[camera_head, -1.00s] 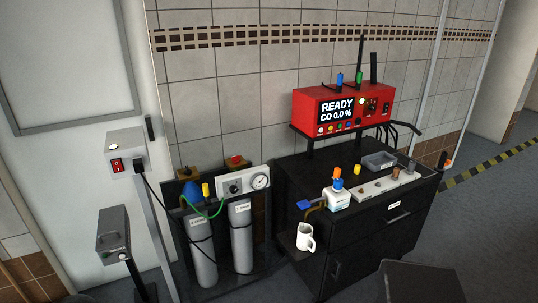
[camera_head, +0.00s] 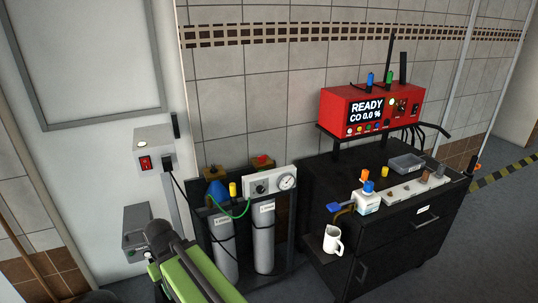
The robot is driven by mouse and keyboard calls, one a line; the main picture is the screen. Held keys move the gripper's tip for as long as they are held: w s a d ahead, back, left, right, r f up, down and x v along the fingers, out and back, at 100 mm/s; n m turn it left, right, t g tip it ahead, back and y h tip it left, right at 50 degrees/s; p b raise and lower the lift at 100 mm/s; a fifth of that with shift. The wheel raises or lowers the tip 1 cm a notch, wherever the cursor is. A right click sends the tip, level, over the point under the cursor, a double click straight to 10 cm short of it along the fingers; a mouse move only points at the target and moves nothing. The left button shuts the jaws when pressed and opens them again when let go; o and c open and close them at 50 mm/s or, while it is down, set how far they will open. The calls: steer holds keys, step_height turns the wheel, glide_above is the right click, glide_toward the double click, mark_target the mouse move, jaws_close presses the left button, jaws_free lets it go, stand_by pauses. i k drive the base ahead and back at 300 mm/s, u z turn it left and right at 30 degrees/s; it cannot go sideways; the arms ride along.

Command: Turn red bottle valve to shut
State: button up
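The red bottle valve (camera_head: 262,160) sits on a brass fitting at the top of the rear right of the bottle rack, behind the white gauge panel. Two grey gas bottles stand in the rack, a left one (camera_head: 224,250) and a right one (camera_head: 264,243). A blue valve cap (camera_head: 217,193) is above the left bottle. My green and black arm enters at the bottom left, in front of the rack and apart from the red valve. I cannot make out my gripper's fingers in this view.
The gauge panel (camera_head: 270,186) with a knob and dial is in front of the red valve. A green hose (camera_head: 235,211) hangs from it. A black cabinet (camera_head: 405,237) with a white mug (camera_head: 332,240) on its side shelf is at right. A red analyser (camera_head: 369,108) reads READY. A switch box (camera_head: 155,150) is at left.

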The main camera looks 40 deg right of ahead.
mark_target(262, 158)
steer(key=u, duration=0.1)
steer(key=i, duration=1)
steer(key=z, duration=0.1)
